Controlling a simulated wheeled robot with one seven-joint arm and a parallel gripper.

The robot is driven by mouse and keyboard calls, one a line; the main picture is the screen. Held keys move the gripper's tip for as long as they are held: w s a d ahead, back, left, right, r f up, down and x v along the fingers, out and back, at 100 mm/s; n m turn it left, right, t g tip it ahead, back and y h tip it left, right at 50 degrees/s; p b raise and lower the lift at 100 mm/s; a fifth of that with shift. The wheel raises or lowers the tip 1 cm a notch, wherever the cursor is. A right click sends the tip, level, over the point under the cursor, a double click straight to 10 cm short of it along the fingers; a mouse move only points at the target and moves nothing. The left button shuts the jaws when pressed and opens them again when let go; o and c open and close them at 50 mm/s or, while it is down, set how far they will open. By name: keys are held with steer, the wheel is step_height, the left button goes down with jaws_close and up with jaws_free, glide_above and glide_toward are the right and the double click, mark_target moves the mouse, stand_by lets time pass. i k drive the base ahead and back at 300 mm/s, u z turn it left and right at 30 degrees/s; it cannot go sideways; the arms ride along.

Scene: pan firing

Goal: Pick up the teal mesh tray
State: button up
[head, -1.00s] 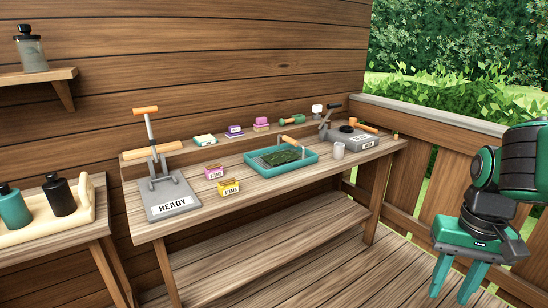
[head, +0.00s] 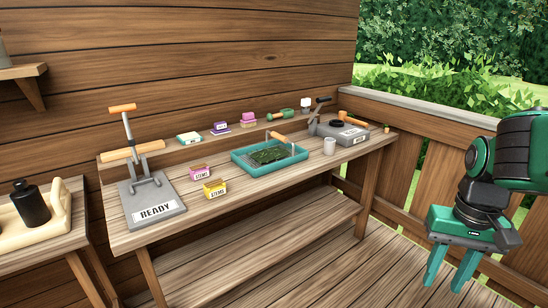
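The teal mesh tray (head: 240,165) lies on the wooden workbench (head: 225,195), right of its middle. It holds dark green leafy material (head: 268,155). A tool with an orange handle (head: 278,136) stands at its back right part; I cannot tell whether it is fixed to the tray. My gripper (head: 447,276) hangs at the right of the head view, fingers pointing down and apart. It is open and empty, well away from the tray.
A grey press marked READY (head: 155,213) stands at the bench's left end. A railing (head: 420,115) runs behind my arm.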

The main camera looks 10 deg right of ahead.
mark_target(261, 159)
steer(key=k, duration=0.6)
steer(key=u, duration=0.5)
steer(key=i, duration=1.8)
steer(key=z, duration=0.55)
steer(key=i, duration=0.3)
steer(key=z, duration=0.3)
